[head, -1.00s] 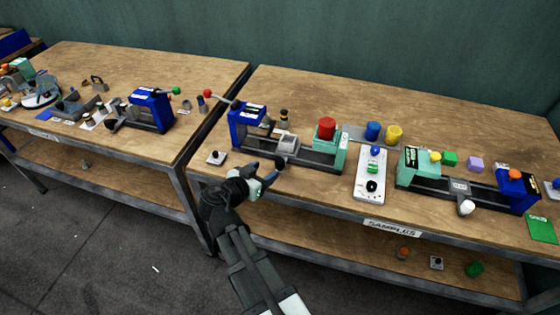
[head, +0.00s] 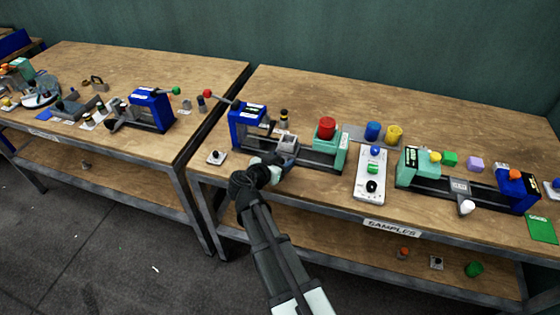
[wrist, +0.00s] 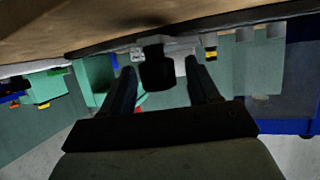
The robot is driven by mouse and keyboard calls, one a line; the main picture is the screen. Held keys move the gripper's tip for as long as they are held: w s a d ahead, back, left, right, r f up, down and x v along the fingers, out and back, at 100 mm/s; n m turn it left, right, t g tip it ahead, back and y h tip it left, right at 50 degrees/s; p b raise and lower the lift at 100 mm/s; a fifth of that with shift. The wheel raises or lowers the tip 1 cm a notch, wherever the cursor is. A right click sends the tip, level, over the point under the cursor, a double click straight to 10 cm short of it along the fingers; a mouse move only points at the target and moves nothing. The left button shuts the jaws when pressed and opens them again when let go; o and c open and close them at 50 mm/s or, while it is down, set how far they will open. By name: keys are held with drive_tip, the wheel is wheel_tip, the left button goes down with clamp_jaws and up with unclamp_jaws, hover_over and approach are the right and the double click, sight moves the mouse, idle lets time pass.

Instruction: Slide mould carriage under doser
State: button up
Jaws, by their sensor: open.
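The grey mould carriage (head: 288,141) sits on a dark rail between a blue press head (head: 247,124) on the left and a teal doser (head: 333,148) with a red top (head: 327,128) on the right. My gripper (head: 281,162) is at the front of the carriage, and its hand hides the carriage's knob in the head view. In the wrist view, the black knob (wrist: 157,70) shows between the two spread fingers of my gripper (wrist: 163,78). The jaws are open, with gaps visible beside the knob. The doser (wrist: 98,78) is at left there, the blue press at right.
A white control box (head: 371,176) with buttons stands right of the doser. A second press (head: 517,190) with a white-knobbed carriage is further right. A small button box (head: 216,157) lies left of my gripper. The bench's front edge is close below my arm.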

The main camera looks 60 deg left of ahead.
clamp_jaws()
idle(0.4)
drive_tip(key=w+d, duration=0.8)
drive_tip(key=d, duration=0.1)
drive_tip(key=shift+w, duration=0.4)
unclamp_jaws()
drive_tip(key=v, duration=1.3)
drive_tip(key=shift+s+r, duration=0.25)
drive_tip(key=shift+s, duration=0.05)
